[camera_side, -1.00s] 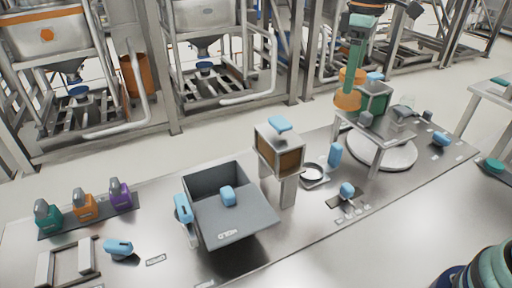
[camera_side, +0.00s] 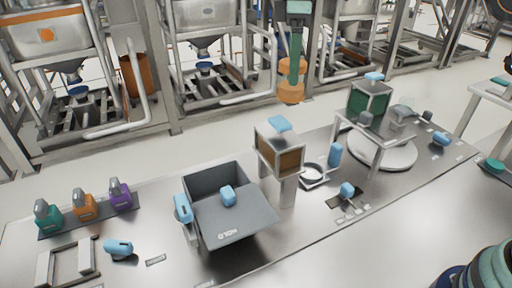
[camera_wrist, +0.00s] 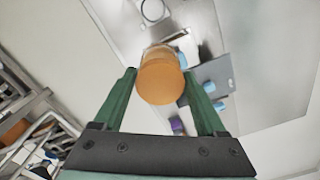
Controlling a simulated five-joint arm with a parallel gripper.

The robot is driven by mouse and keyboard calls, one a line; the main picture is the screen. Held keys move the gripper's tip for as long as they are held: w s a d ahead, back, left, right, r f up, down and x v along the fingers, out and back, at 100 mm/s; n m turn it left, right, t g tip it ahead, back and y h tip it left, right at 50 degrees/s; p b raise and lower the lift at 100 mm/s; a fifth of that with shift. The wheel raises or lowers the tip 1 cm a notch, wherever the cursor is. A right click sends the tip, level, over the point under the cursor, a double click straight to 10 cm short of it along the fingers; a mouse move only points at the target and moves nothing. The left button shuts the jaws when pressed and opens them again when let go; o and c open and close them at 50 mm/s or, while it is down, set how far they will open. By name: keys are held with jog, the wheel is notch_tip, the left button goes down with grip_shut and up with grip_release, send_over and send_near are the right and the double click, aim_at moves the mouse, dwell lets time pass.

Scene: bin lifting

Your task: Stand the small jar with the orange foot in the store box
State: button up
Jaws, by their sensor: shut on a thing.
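My gripper (camera_side: 293,62) is shut on the small jar with the orange foot (camera_side: 291,92). It holds the jar high in the air, roughly upright, behind and above the brown-fronted box in the side view. In the wrist view the orange foot (camera_wrist: 162,82) shows between the green fingers, with the bench far below. A grey box (camera_side: 190,184), which may be the store box, stands on the bench at left centre. A grey panel with a blue handle (camera_side: 240,222) covers its front part, and a dark opening shows behind.
The brown-fronted box (camera_side: 279,158) stands raised, right of the grey box. A green-sided box (camera_side: 370,102) stands on a raised stand at right. Teal, orange (camera_side: 86,206) and purple containers sit on a dark mat at left. Blue-handled items lie around the bench.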

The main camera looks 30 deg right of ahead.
jog(key=w+a+f+n, duration=0.1)
jog(key=a+f+n, duration=0.1)
jog(key=a+n, duration=0.75)
jog(key=n, duration=0.8)
send_over(217, 185)
jog(key=s+a, duration=0.1)
jog(key=s, duration=0.4)
notch_tip(217, 185, down, 22)
jog(key=shift+f, duration=0.15)
jog(key=shift+f, duration=0.1)
jog(key=o, duration=1.4)
